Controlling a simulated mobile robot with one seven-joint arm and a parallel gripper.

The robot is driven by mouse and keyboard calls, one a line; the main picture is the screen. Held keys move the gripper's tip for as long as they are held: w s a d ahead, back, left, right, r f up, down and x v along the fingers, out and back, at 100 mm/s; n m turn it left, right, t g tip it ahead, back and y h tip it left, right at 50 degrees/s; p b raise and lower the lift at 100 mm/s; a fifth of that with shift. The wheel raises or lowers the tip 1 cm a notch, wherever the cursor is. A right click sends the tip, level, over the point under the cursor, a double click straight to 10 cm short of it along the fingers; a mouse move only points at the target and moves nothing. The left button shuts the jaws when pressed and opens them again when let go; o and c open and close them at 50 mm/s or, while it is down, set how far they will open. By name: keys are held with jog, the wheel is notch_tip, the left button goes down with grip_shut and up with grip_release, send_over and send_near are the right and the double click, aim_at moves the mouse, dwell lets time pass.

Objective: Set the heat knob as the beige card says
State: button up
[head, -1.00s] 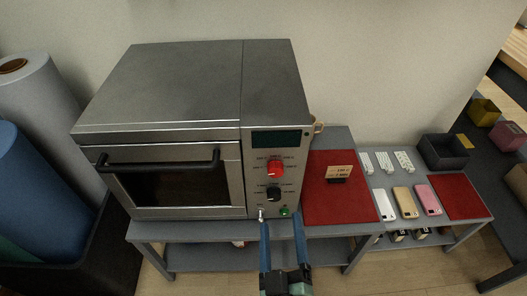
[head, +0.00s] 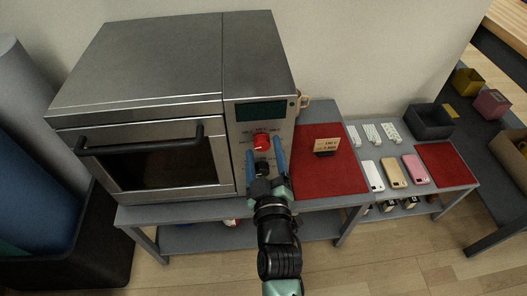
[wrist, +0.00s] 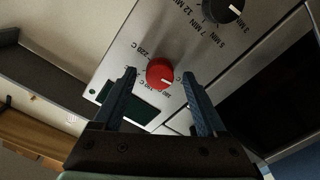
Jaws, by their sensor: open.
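The red heat knob (head: 262,142) is on the oven's control panel, under the dark display. In the wrist view the red knob (wrist: 159,73) lies between my fingertips, with a pale mark on its lower right side. Temperature labels ring it, partly hidden by the fingers. My gripper (head: 263,150) is open in front of the panel, one finger on each side of the knob. I cannot tell whether the fingers touch it. The beige card (head: 326,146) stands on the red mat right of the oven; its print is too small to read surely.
A black knob (head: 262,168) with minute labels sits just below the red one; it also shows in the wrist view (wrist: 228,10). The oven door handle (head: 140,140) sticks out at left. Phones and a dark bin (head: 432,122) stand on the right table.

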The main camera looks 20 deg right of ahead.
jog(key=shift+w+d, duration=0.1)
jog(key=shift+w, duration=0.2)
jog(key=shift+c, duration=0.2)
grip_shut()
